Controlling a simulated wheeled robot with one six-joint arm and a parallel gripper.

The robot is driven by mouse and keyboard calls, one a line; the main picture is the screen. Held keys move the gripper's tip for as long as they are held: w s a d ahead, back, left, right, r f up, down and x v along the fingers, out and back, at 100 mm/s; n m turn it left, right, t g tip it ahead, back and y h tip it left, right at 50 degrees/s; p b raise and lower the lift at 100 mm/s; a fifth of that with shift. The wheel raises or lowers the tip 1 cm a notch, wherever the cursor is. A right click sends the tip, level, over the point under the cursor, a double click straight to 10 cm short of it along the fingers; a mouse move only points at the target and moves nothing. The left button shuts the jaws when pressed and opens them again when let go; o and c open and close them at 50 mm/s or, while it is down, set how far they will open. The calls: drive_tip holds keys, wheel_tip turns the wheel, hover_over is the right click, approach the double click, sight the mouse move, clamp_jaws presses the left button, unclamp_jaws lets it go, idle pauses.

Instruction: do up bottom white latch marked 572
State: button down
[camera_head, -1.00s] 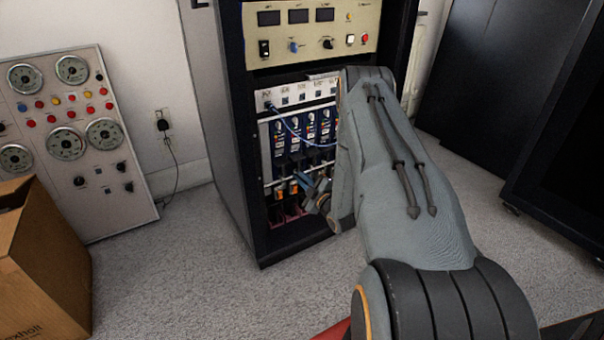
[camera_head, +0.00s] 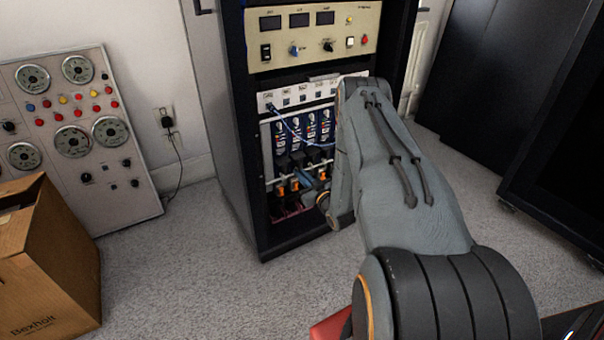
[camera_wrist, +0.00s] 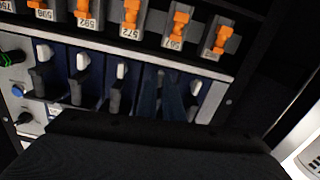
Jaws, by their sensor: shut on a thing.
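The label 572 (camera_wrist: 130,33) shows upside down in the wrist view, on an orange-latched module. Below it in the picture is a row of blue modules with white-tipped dark levers; one white tip (camera_wrist: 121,70) is roughly in line with 572. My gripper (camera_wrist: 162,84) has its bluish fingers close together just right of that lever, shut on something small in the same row. The fingers hide most of what they hold, so I cannot tell which latch it is. In the head view my arm covers the right part of the rack.
The black rack (camera_head: 233,130) has a beige meter panel (camera_head: 310,35) above the modules. A blue cable crosses the modules. A cardboard box (camera_head: 45,265) and a gauge panel (camera_head: 75,140) stand at left. The floor between is clear.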

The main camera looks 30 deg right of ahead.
drive_tip(key=shift+m, duration=0.7)
drive_tip(key=c, duration=2.2)
unclamp_jaws()
drive_tip(key=shift+s, duration=0.1)
drive_tip(key=s+p, duration=0.2)
drive_tip(key=s, duration=0.5)
drive_tip(key=shift+s+d, duration=0.15)
drive_tip(key=shift+s, duration=0.2)
